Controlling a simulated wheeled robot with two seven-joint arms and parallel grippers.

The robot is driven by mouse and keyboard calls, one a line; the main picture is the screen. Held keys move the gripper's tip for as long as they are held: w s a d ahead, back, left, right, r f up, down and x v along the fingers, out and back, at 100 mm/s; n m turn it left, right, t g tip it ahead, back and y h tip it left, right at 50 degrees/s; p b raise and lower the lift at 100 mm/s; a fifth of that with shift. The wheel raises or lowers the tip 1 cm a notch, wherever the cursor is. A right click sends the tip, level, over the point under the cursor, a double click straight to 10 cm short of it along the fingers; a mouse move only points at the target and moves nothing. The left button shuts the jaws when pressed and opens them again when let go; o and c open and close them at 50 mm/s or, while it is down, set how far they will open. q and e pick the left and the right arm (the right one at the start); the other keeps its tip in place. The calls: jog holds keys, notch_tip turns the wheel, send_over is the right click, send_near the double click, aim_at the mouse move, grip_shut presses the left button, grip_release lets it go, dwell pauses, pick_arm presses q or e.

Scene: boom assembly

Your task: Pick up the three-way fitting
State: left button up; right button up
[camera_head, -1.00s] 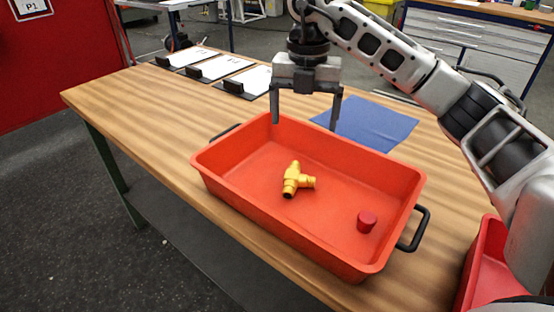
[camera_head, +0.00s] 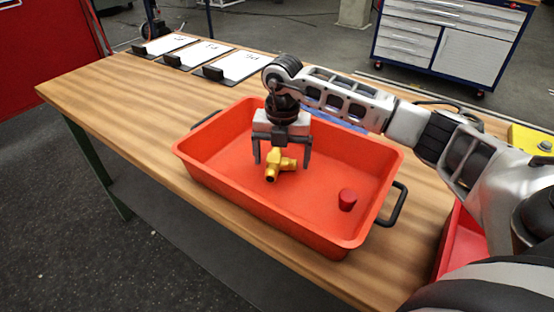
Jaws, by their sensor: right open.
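The three-way fitting (camera_head: 279,166) is a yellow-gold T-shaped piece lying on the floor of the red tray (camera_head: 222,187). My right gripper (camera_head: 282,166) is open and points down inside the tray's outline. One finger is left of the fitting and the other is right of it. I cannot tell whether the fingers touch it or how far down they reach beside it. My left gripper is not in view.
A small red cylinder (camera_head: 347,200) stands in the tray, right of the fitting. The tray has raised walls and a black side handle (camera_head: 394,204). A second red bin (camera_head: 458,243) is at the right. Clipboards (camera_head: 229,66) lie at the back left of the wooden table.

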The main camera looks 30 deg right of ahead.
jog(key=shift+f, duration=0.4)
jog(key=c, duration=1.2)
jog(key=shift+r, duration=0.1)
